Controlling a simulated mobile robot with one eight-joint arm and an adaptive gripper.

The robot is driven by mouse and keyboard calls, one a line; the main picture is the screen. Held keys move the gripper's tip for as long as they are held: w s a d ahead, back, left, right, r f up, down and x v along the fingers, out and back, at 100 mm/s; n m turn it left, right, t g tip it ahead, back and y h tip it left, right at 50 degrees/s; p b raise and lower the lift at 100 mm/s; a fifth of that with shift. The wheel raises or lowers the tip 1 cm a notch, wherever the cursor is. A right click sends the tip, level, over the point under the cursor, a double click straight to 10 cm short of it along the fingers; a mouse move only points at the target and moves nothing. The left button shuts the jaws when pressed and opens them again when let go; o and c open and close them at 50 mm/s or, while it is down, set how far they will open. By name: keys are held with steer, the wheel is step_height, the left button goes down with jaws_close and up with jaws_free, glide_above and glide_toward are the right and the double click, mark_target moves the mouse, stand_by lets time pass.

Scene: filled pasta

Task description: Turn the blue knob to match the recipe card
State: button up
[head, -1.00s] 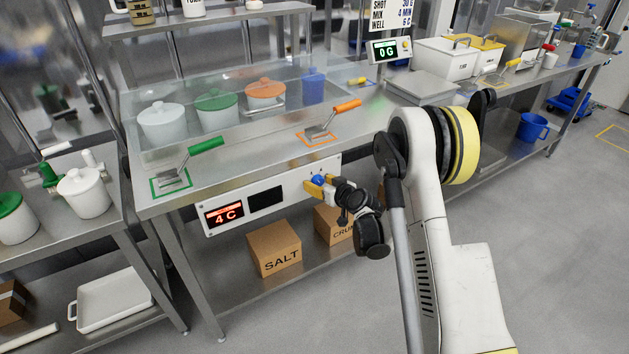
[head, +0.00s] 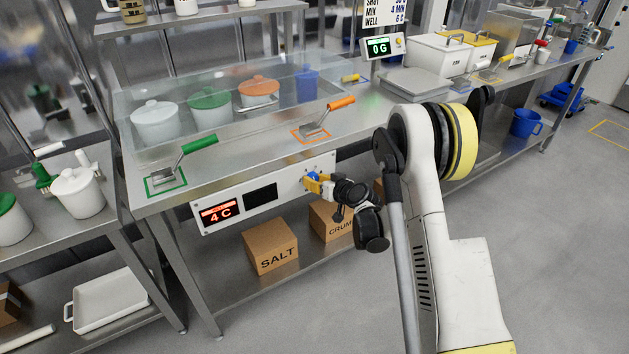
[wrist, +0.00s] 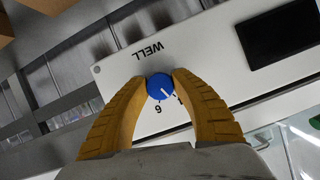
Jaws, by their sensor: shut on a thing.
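The blue knob (wrist: 160,87) sits on the white control panel (wrist: 190,60) between the two yellow fingertips of my gripper (wrist: 160,82), which is shut on it. Its white pointer line faces the lower right in the wrist view, towards a mark partly hidden by the right finger. A numeral shows just below the knob. In the head view my gripper (head: 314,183) meets the knob (head: 312,178) at the panel's right end. The red display (head: 219,214) reads 4 C. The recipe card (head: 384,12), cut off at the top, shows WELL 6 C.
The panel is on the front of a steel counter (head: 240,150) with lidded pots under a clear cover. Green and orange scoops lie on top. SALT (head: 271,247) and CRUMB (head: 330,221) boxes stand on the shelf below. A dark screen (head: 261,197) is beside the display.

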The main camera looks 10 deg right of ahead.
steer(key=m+y, duration=0.2)
steer(key=m, duration=0.1)
steer(key=shift+w+m+g+y, duration=0.1)
steer(key=shift+m+g+y, duration=0.2)
steer(key=shift+m+y, duration=0.1)
steer(key=shift+r+m+y, duration=0.1)
steer(key=shift+m+y, duration=0.9)
steer(key=shift+m, duration=0.6)
steer(key=o, duration=1.2)
steer(key=shift+a, duration=0.1)
steer(key=v, duration=1.2)
